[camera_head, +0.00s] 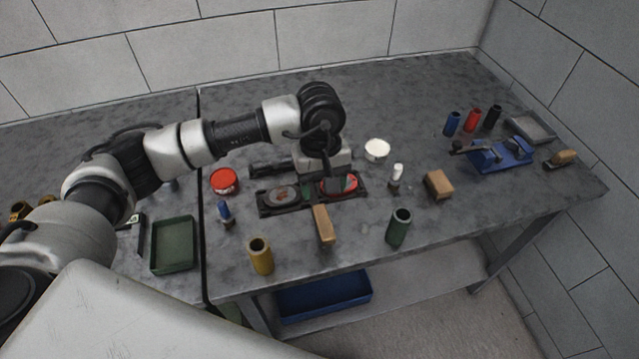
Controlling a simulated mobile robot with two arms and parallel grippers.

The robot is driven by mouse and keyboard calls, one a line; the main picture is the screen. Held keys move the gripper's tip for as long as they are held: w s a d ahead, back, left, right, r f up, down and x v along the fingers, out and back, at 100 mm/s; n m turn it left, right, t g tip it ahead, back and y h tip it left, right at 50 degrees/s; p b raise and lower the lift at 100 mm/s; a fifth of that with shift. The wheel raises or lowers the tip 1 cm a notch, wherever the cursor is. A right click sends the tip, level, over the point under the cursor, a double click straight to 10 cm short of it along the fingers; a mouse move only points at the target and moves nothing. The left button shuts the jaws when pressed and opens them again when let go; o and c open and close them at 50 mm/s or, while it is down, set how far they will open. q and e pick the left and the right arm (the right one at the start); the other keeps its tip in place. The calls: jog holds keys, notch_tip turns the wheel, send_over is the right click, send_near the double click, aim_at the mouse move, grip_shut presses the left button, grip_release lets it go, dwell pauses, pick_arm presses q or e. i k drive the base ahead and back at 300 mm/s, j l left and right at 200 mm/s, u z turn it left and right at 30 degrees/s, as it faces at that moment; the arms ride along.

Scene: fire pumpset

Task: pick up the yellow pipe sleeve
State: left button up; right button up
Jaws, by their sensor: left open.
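The yellow pipe sleeve (261,257) stands upright near the front edge of the table, left of the middle, with its open end up. My left arm comes in from the left, high over the table. My right gripper is not in view.
A green sleeve (398,227) is to the right. A green tray (173,245) lies left, a blue vise (499,155) far right. Bare table separates the yellow sleeve from these.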

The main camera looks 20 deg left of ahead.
aim_at(258, 246)
jog(key=u, duration=1.1)
